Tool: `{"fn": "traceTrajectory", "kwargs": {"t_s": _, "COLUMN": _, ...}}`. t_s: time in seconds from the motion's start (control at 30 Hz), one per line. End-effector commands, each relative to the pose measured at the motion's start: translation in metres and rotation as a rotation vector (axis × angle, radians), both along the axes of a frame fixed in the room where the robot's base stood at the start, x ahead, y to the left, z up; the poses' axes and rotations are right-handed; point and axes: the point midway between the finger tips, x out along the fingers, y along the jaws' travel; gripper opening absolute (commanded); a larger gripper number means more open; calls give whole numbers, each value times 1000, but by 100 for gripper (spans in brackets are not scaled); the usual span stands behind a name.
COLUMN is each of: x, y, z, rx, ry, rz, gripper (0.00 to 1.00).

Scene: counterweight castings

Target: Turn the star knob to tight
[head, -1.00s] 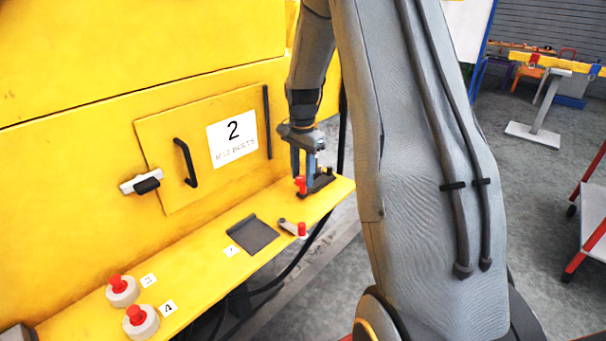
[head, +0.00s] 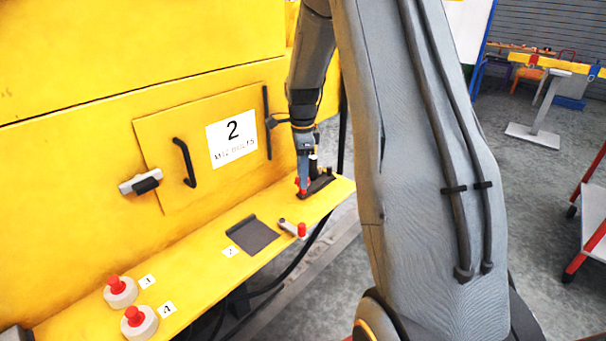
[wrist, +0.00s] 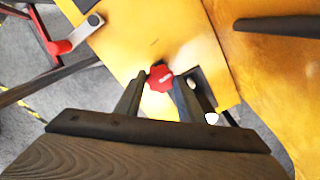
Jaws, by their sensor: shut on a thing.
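The red star knob (wrist: 159,77) stands on the yellow ledge in the wrist view, between my two dark fingers. My gripper (wrist: 160,84) is shut on it from above. In the head view the knob (head: 303,185) shows only in part, low behind my gripper (head: 302,178) at the far end of the ledge, by a dark clamp base (head: 322,183). Any tight mark by the knob cannot be made out.
A red-knobbed lever (head: 293,228) and a dark plate (head: 252,235) lie nearer on the yellow ledge (head: 200,262). Two red buttons (head: 119,287) (head: 136,318) stand at the near end. A handled door (head: 200,150) rises behind the ledge.

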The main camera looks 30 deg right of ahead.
Motion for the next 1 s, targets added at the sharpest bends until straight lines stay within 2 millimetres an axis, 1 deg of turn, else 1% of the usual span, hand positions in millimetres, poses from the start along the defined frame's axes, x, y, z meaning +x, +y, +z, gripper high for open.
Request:
{"fn": "traceTrajectory", "kwargs": {"t_s": 0.03, "x": 4, "y": 0, "z": 3, "rx": -3, "ry": -10, "rz": -6, "gripper": 13}}
{"fn": "traceTrajectory", "kwargs": {"t_s": 0.5, "x": 4, "y": 0, "z": 3, "rx": -2, "ry": -11, "rz": -16, "gripper": 13}}
{"fn": "traceTrajectory", "kwargs": {"t_s": 0.53, "x": 4, "y": 0, "z": 3, "rx": -2, "ry": -11, "rz": -16, "gripper": 40}}
{"fn": "traceTrajectory", "kwargs": {"t_s": 0.6, "x": 4, "y": 0, "z": 3, "rx": -2, "ry": -10, "rz": -16, "gripper": 52}}
{"fn": "traceTrajectory", "kwargs": {"t_s": 0.63, "x": 3, "y": 0, "z": 3, "rx": -2, "ry": -9, "rz": -16, "gripper": 54}}
{"fn": "traceTrajectory", "kwargs": {"t_s": 0.9, "x": 1, "y": 0, "z": 2, "rx": 0, "ry": -4, "rz": -16, "gripper": 54}}
{"fn": "traceTrajectory", "kwargs": {"t_s": 1.0, "x": 2, "y": -1, "z": 7, "rx": -1, "ry": -5, "rz": -16, "gripper": 54}}
